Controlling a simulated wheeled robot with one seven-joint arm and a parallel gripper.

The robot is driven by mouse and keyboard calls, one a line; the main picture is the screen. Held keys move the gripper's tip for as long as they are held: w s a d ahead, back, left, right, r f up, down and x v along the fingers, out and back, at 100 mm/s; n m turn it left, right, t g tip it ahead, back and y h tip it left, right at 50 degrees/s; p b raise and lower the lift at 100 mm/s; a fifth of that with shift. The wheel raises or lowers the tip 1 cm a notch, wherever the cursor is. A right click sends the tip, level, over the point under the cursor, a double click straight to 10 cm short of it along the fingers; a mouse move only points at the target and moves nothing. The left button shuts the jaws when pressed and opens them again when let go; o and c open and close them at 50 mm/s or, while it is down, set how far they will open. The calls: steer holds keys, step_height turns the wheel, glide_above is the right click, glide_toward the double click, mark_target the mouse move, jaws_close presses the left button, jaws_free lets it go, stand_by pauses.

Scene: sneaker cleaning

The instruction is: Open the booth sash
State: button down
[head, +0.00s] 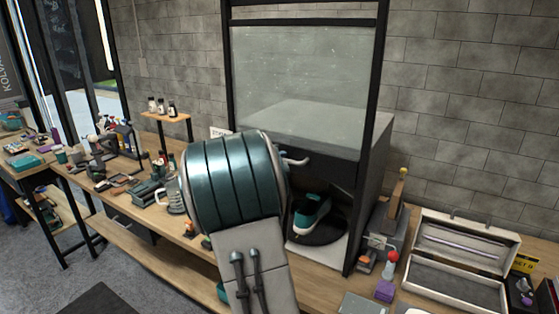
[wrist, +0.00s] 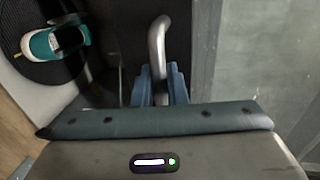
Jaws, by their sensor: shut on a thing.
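The booth sash (head: 300,85) is a large clear pane in a tall black frame. Its dark lower rail (head: 335,172) carries a pale curved handle (head: 297,161). Below the rail the booth front is open, showing a teal and white sneaker (head: 311,213) on a black round turntable (head: 317,234). In the wrist view, my gripper (wrist: 159,85) has its blue fingers shut on the handle (wrist: 157,40), one on each side. The sneaker also shows at upper left there (wrist: 55,41).
An open grey case (head: 460,262) lies on the bench right of the booth. Bottles on a small wooden stand (head: 166,116) and several tools fill the bench at left. A brick wall stands behind.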

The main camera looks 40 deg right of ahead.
steer(key=c, duration=1.6)
jaws_free()
steer(key=shift+o, duration=0.2)
steer(key=b+v, duration=0.2)
steer(key=v, duration=1.1)
steer(key=shift+s+a+b, duration=0.25)
steer(key=shift+a+b, duration=0.1)
steer(key=shift+b, duration=0.05)
steer(key=w+a+r+n+t+y, duration=0.2)
steer(key=w+a+n+t+y, duration=0.1)
steer(key=a+n+t+y, duration=0.65)
steer(key=s+a+f+n+g+y, duration=0.1)
steer(key=s+a+f+n+y, duration=0.1)
steer(key=a+n, duration=0.3)
steer(key=s+a+f+n+g+y, duration=0.1)
steer(key=s+a+f+n+y, duration=0.15)
steer(key=a+n, duration=0.3)
steer(key=s+a+f+n+g, duration=0.1)
steer(key=s+f+n+g, duration=0.4)
steer(key=s, duration=0.6)
steer(key=s+f+n+g, duration=0.4)
steer(key=s+f+n, duration=0.2)
steer(key=s, duration=0.5)
steer(key=shift+a+f+g, duration=0.25)
steer(key=shift+a+g, duration=0.1)
